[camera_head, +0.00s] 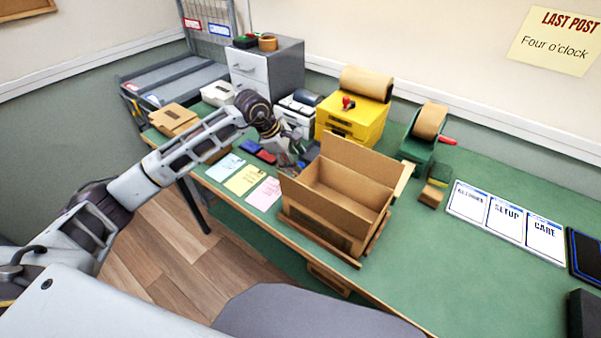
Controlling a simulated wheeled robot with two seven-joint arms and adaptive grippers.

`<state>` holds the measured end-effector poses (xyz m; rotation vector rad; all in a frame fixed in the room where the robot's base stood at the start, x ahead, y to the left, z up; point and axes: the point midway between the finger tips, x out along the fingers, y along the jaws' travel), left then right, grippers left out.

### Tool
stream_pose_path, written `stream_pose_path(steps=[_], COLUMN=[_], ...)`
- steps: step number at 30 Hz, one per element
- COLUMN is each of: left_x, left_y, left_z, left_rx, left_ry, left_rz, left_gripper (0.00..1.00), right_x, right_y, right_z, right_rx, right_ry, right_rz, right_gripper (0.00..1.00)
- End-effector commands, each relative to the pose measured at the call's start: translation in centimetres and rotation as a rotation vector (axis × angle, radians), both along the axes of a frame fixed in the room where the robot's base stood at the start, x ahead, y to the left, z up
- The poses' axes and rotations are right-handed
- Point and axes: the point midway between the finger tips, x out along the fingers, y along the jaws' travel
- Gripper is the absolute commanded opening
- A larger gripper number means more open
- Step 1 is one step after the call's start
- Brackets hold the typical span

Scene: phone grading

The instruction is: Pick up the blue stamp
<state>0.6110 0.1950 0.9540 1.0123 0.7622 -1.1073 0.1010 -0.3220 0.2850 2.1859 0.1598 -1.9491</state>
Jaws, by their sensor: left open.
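A small dark blue block (250,146) lies on the green table left of my left gripper, with a small red block (266,156) beside it. The picture is too small to tell whether the blue block is a stamp or an ink pad. My left gripper (290,158) is open, low over the table behind the cardboard box and right of the red block. Small dark items close around its fingers are partly hidden. I cannot tell whether it touches any of them. My right gripper is not in view.
An open cardboard box (318,205) stands just in front of my left gripper. A yellow machine (349,120) stands behind it, and a green tape dispenser (418,145) to the right. Coloured cards (245,180) lie at the front left.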

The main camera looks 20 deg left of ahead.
Motion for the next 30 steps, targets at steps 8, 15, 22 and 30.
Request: stream_pose_path(steps=[8, 15, 22, 30], left_x=[0.0, 0.4, 1.3, 1.8], left_y=[0.0, -0.3, -1.1, -1.6], left_z=[0.0, -1.0, -3.1, -4.6], left_rx=[0.001, 0.0, -0.001, 0.001], left_ry=[0.0, 0.003, 0.002, 0.001], left_rz=[0.0, 0.001, 0.0, 0.001], left_gripper=[0.5, 0.5, 0.5, 0.5], right_x=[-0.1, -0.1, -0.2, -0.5], right_y=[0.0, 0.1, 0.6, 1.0], right_z=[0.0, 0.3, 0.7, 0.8], right_rx=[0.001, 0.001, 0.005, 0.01], right_ry=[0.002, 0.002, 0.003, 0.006], right_rz=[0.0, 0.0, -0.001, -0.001], right_gripper=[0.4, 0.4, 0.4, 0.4])
